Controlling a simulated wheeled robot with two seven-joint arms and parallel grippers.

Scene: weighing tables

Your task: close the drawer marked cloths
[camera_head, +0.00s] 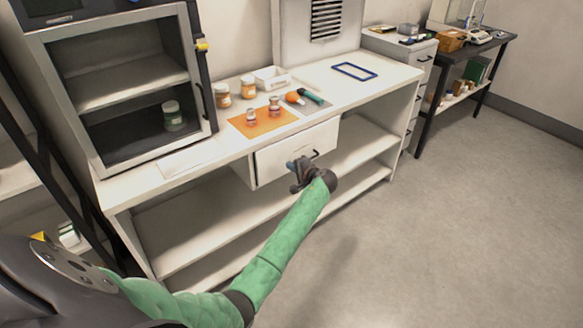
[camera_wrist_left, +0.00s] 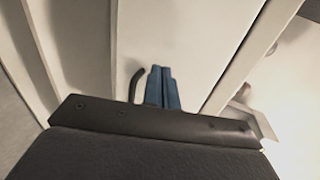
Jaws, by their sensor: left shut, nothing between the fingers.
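A white drawer (camera_head: 290,152) sits under the top of the white table, with its front standing out from the frame, so it is part open. No marking on it is readable. Its dark handle (camera_head: 315,155) shows just right of my left gripper (camera_head: 294,164). In the left wrist view the blue fingers (camera_wrist_left: 162,88) are together and empty, in front of the pale drawer front (camera_wrist_left: 170,45). The drawer handle (camera_wrist_left: 136,85) is just left of them. I cannot tell whether the fingers touch the front. My right gripper is out of view.
On the white table (camera_head: 190,160) are an orange mat (camera_head: 262,124) with small jars, a white bin (camera_head: 271,77), and a blue frame (camera_head: 354,71). The floor (camera_head: 450,220) at right is clear.

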